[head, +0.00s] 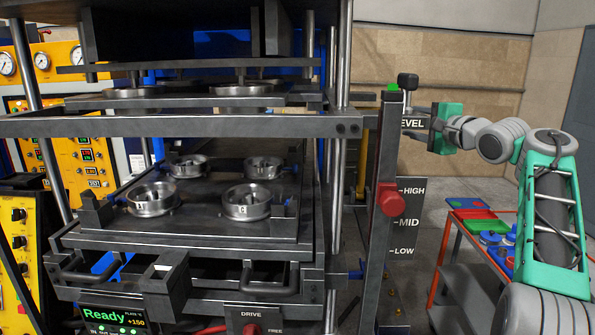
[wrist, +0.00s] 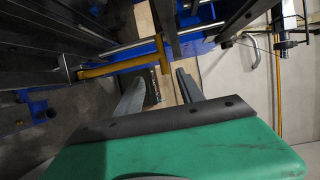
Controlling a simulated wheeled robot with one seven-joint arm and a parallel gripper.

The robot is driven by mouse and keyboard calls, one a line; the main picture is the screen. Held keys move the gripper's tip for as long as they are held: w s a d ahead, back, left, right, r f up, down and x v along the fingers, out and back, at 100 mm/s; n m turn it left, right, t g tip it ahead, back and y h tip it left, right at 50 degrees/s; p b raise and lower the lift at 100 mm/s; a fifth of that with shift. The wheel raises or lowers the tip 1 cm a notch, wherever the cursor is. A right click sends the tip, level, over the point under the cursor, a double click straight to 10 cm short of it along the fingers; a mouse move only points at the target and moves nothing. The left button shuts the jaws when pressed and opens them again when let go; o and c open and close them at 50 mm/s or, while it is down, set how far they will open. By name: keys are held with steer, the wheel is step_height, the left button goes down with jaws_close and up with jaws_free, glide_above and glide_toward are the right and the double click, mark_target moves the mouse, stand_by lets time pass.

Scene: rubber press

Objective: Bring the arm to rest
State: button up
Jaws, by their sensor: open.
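My gripper shows in the head view (head: 441,127) at the upper right, at the end of my raised arm. Its green body points left, close to the upright post (head: 378,240) with the LEVEL sign (head: 413,124). Its fingertips are hidden or too small to tell there. In the wrist view my gripper (wrist: 160,84) has its two dark fingers apart, with nothing held between them. Beyond the fingers are a yellow bar (wrist: 120,66) and blue and dark machine parts. I cannot tell whether the gripper touches the post or sign.
The press fills the left and middle, with round metal moulds (head: 247,202) on its lower plate (head: 200,232). A red knob (head: 391,200) sits on the post beside the HIGH, MID, LOW scale (head: 405,222). A cart (head: 455,262) with a red-green tray and blue items stands at lower right.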

steer(key=w+d+f+n+g+h, duration=0.15)
steer(key=d+f+n, duration=0.25)
steer(key=f, duration=0.4)
steer(key=d+f+n+g+h, duration=0.25)
steer(key=d+f+n, duration=0.2)
steer(key=f, duration=0.35)
steer(key=s+d+f+g+h, duration=0.1)
steer(key=s+d+f+g, duration=0.3)
steer(key=f, duration=0.6)
steer(key=s+a+f+g+h, duration=0.1)
steer(key=s+f, duration=0.4)
steer(key=f, duration=0.4)
steer(key=s+a+f+n+g, duration=0.15)
steer(key=s+a+f, duration=0.3)
steer(key=s, duration=0.55)
steer(key=s+a+f+g, duration=0.3)
steer(key=s+a, duration=0.3)
steer(key=s, duration=0.4)
steer(key=s+a+f+n+g, duration=0.15)
steer(key=s+a+f, duration=0.3)
steer(key=s, duration=0.55)
steer(key=s+a+r+n+t, duration=0.1)
steer(key=a+r+n+t, duration=0.1)
steer(key=a+r, duration=0.6)
steer(key=shift+a+n+t, duration=0.35)
steer(key=shift+a+t, duration=0.25)
steer(key=shift+a, duration=0.4)
